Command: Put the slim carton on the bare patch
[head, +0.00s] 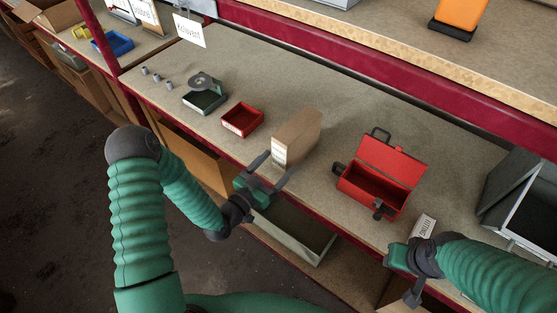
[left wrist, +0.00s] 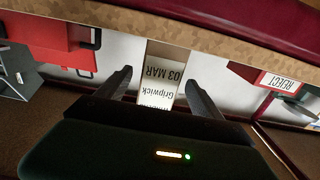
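My left gripper (head: 279,163) is open at the carton's near end, one finger toward each side, with a visible gap on both sides in the wrist view. My right gripper (head: 404,277) is low at the bench's front edge, away from the carton; its finger spacing is unclear. No marked patch shows; bare bench (head: 250,72) lies behind the carton.
A red bin (head: 242,119) stands left of the carton, and an open red toolbox (head: 378,177) to the right. A tape roll on a dark bin (head: 204,93) is farther left. A white labelled box (head: 423,225) lies near my right gripper. A raised shelf (head: 400,62) runs behind.

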